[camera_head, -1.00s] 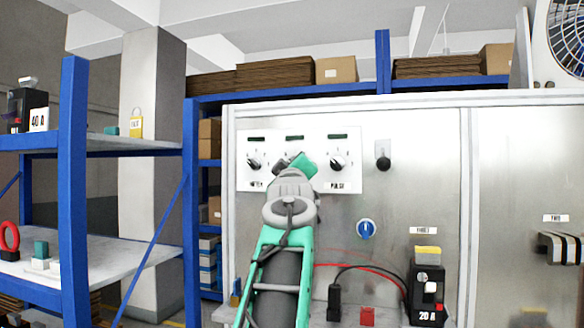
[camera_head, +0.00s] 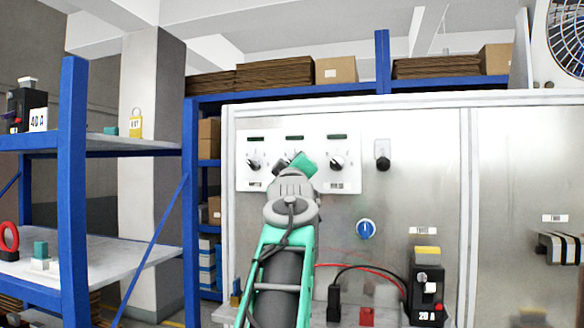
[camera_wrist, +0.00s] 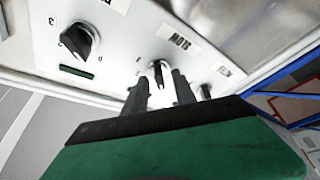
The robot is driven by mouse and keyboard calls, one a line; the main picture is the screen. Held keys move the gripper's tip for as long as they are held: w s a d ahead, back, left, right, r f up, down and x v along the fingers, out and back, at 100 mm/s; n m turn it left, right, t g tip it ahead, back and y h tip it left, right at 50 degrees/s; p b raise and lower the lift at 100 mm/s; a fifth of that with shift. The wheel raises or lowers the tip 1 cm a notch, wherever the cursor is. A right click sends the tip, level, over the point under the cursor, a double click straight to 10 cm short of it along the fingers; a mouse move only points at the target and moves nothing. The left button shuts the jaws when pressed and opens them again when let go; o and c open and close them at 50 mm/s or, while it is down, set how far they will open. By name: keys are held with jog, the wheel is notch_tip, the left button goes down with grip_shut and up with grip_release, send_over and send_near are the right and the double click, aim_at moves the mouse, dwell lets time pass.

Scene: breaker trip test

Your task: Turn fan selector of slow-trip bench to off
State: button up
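A white panel (camera_head: 348,181) on the bench front carries three dark selector knobs in a row, each below a small dark display. My gripper (camera_head: 290,160) is in front of the middle knob and hides it and its label in the head view. In the wrist view the middle knob (camera_wrist: 158,68) shows between the two dark fingertips of my gripper (camera_wrist: 160,82). The fingers are apart; I cannot tell whether they touch the knob. The right knob (camera_head: 337,163) and left knob (camera_head: 254,163) are uncovered. I cannot read which knob is the fan selector.
A blue round knob (camera_head: 366,229) and a black knob (camera_head: 382,158) sit on the metal front right of the panel. A breaker block marked 20 A (camera_head: 427,290) with cables stands on the ledge below. A blue shelf post (camera_head: 73,190) is on the left.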

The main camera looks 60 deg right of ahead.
jog(key=b+v, duration=0.4)
jog(key=v, duration=0.3)
jog(key=shift+a+f, duration=0.15)
jog(key=shift+a, duration=0.2)
jog(key=shift+s, duration=0.15)
